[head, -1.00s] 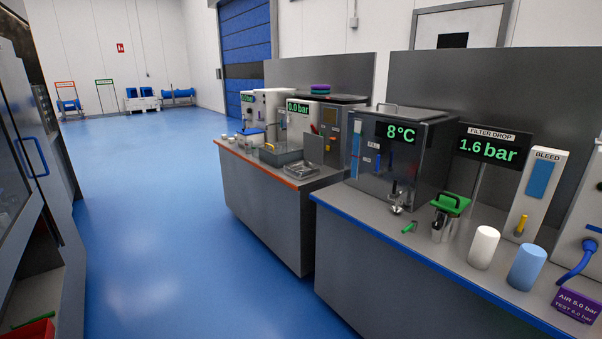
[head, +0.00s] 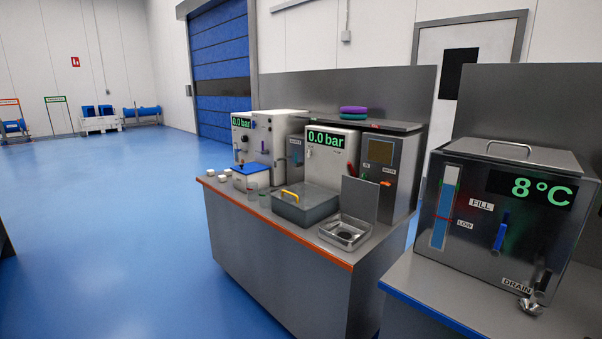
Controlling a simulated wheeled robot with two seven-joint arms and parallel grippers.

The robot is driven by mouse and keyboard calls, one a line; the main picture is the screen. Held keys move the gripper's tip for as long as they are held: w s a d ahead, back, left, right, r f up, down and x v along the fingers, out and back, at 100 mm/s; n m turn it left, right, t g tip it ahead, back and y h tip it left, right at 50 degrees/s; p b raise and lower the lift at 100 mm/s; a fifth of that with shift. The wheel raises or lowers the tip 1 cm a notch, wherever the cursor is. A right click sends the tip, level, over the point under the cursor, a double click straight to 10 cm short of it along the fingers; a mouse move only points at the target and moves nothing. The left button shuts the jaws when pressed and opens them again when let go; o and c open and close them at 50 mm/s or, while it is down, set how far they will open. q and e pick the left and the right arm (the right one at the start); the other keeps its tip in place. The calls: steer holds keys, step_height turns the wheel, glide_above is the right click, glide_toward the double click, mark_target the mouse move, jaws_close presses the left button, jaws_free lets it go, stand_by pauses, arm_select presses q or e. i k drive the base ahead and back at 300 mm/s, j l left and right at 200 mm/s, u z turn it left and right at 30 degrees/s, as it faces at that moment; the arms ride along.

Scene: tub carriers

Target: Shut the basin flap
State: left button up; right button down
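A small steel basin (head: 345,235) sits near the front right corner of the orange-edged bench. A flat grey panel, seemingly its flap (head: 360,199), stands upright at the basin's back edge, so the basin is open at the top. A dark round spot shows on the basin's floor. Neither of my grippers is in view.
A grey tub (head: 298,212) with a yellow handle stands left of the basin. Machines reading 0.0 bar (head: 330,150) stand behind. The blue-edged bench (head: 440,300) at right holds an 8°C tank (head: 500,215). Open blue floor (head: 110,220) lies at left.

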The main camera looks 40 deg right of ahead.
mark_target(359, 198)
steer(key=i+z, duration=0.3)
steer(key=i, duration=0.2)
steer(key=i+j+z, duration=0.15)
steer(key=i+z, duration=0.15)
steer(key=i, duration=0.15)
steer(key=i+j+z, duration=0.35)
steer(key=i, duration=0.15)
steer(key=l, duration=0.1)
